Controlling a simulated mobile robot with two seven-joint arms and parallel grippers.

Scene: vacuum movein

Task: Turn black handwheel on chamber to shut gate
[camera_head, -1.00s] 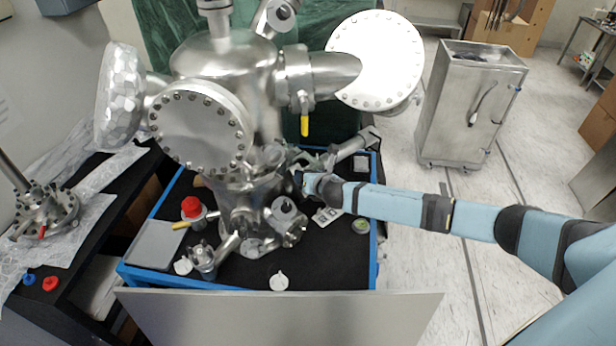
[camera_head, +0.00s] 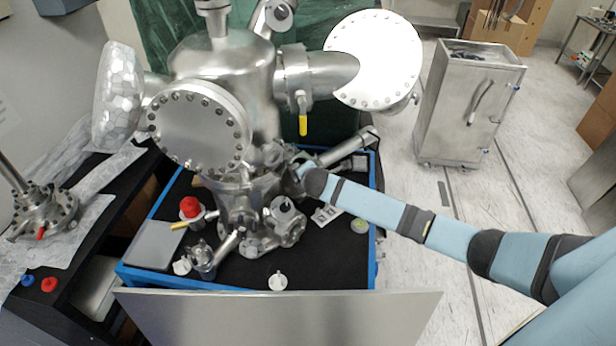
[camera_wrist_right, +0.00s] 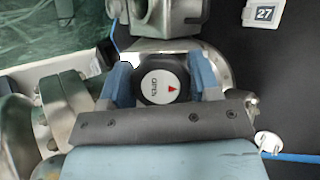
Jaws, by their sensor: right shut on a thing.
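The black handwheel (camera_wrist_right: 163,86) shows in the right wrist view as a round black cap with a white label, a red arrow and the printed word OPEN. My right gripper (camera_wrist_right: 161,77) has one blue finger on each side of it and is shut on it. In the head view my right gripper (camera_head: 303,170) reaches in from the right against the lower part of the steel chamber (camera_head: 228,75). There the hand and the pipework hide the gripped handwheel. The gate itself cannot be made out. My left gripper is out of view.
A blue-framed cart (camera_head: 250,287) with a black top carries the chamber. On it stand a red-capped valve (camera_head: 190,207), a small black-knobbed valve (camera_head: 285,204) and a white tag (camera_head: 326,214). A steel cabinet (camera_head: 465,110) stands right. The floor between them is clear.

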